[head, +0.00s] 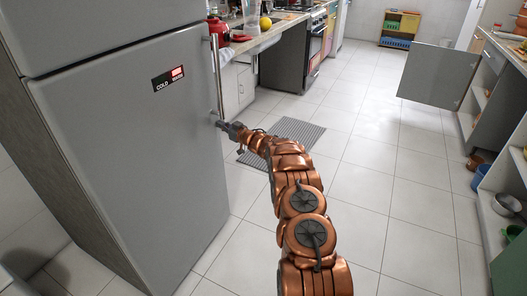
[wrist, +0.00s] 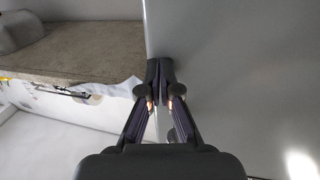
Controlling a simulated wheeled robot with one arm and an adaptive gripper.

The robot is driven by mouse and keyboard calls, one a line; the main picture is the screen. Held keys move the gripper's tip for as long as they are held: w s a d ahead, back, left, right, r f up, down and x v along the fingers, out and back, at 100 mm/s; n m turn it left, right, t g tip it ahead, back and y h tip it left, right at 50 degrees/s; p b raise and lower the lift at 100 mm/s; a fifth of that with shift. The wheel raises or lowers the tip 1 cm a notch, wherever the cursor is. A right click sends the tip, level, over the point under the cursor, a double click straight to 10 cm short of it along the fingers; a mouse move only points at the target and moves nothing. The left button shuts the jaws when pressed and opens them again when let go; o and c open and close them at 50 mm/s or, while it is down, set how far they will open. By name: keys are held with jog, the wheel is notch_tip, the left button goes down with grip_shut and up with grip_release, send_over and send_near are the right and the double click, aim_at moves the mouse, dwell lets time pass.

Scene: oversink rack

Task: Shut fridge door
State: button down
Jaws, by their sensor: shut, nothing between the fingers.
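The grey fridge door (head: 140,140) fills the left of the head view, with a COLD label and a vertical metal handle (head: 216,75) along its right edge. I cannot tell whether a gap remains between door and fridge body. My gripper (head: 222,125) is at the door's right edge, near the handle's lower end. In the wrist view my gripper (wrist: 160,70) has its fingertips together with nothing between them, in front of the door surface (wrist: 235,75) close to its left edge. Whether they touch it is unclear.
A counter (head: 262,38) with a yellow fruit and red items stands beyond the fridge. A grey mat (head: 300,137) lies on the white tile floor. At the right, a cabinet door (head: 437,75) stands open into the aisle. The floor between is clear.

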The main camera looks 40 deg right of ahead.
jog(key=shift+w+a+r, duration=0.3)
jog(key=shift+a+r, duration=0.15)
jog(key=shift+r, duration=0.2)
jog(key=shift+w+a+r, duration=0.3)
jog(key=shift+a+r, duration=0.15)
jog(key=shift+r, duration=0.15)
jog(key=shift+s+d+f, duration=0.1)
jog(key=shift+d+f, duration=0.05)
jog(key=shift+d, duration=0.1)
send_near(215, 119)
jog(key=s+d+f, duration=0.3)
jog(key=d, duration=0.2)
jog(key=shift+s+d+r+p, duration=0.15)
jog(key=shift+s+d+p, duration=0.15)
jog(key=shift+s+d, duration=0.35)
jog(key=shift+s+a, duration=0.1)
jog(key=shift+a, duration=0.05)
